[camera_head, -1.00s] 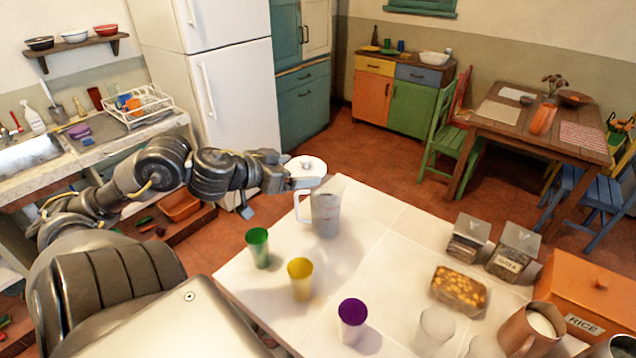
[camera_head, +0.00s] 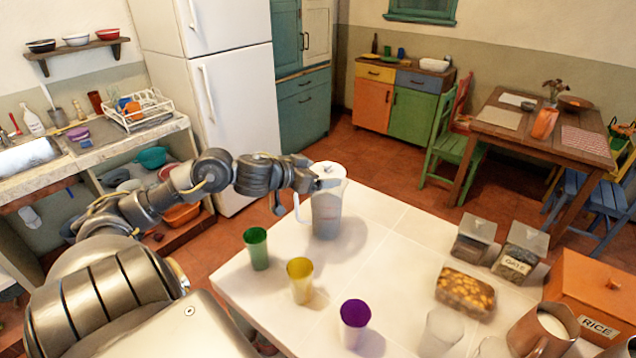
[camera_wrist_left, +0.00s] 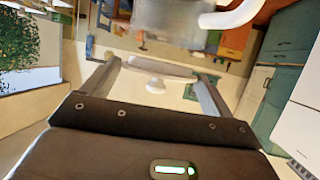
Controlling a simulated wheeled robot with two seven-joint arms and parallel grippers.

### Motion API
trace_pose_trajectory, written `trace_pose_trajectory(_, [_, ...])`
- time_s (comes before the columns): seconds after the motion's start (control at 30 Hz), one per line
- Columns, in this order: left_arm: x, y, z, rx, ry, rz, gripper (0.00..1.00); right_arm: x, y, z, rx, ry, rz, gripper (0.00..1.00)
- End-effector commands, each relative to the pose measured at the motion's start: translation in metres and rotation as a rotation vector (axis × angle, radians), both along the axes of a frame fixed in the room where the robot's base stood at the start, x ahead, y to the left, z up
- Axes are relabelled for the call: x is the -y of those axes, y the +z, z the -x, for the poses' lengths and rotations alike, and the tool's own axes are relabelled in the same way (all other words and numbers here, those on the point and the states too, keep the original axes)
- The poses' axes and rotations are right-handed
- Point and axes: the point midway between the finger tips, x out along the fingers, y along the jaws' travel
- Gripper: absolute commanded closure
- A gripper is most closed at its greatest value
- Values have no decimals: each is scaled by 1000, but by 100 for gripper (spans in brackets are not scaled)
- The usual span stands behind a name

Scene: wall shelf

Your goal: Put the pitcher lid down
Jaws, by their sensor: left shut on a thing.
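The white pitcher lid (camera_head: 326,169) is in my left gripper (camera_head: 329,181), at the top of the pitcher in the head view. In the wrist view the lid (camera_wrist_left: 160,68), with its knob, lies between the two fingers (camera_wrist_left: 158,82), which are shut on it. The clear grey pitcher (camera_head: 327,215) with a white handle stands upright on the white table. The pitcher (camera_wrist_left: 175,22) also shows at the top of the wrist view, with a gap between it and the lid. My right gripper is not in view.
On the white table (camera_head: 380,235) stand a green cup (camera_head: 256,250), a yellow cup (camera_head: 300,281), a purple cup (camera_head: 354,320) and a loaf (camera_head: 466,291). Jars and an orange rice box (camera_head: 590,290) are at the right. The tabletop right of the pitcher is clear.

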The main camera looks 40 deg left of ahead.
Motion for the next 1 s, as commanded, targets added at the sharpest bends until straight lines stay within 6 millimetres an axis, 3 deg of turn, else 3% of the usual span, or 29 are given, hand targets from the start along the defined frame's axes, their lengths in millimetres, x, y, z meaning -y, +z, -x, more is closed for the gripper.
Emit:
trace_pose_trajectory(0.1, [0,-22,-3,-4,2,7,35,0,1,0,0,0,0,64])
trace_pose_trajectory(0.2, [0,-23,-3,-2,1,6,35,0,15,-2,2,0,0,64])
trace_pose_trajectory(0.57, [-1,-31,-3,0,0,1,35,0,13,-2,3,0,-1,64])
trace_pose_trajectory(0.6, [-1,-31,-3,0,0,1,8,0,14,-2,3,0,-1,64])
trace_pose_trajectory(0.67, [-1,-31,-3,0,0,1,1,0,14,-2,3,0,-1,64])
trace_pose_trajectory(1.0, [0,-34,-3,0,0,-1,0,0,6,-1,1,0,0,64])
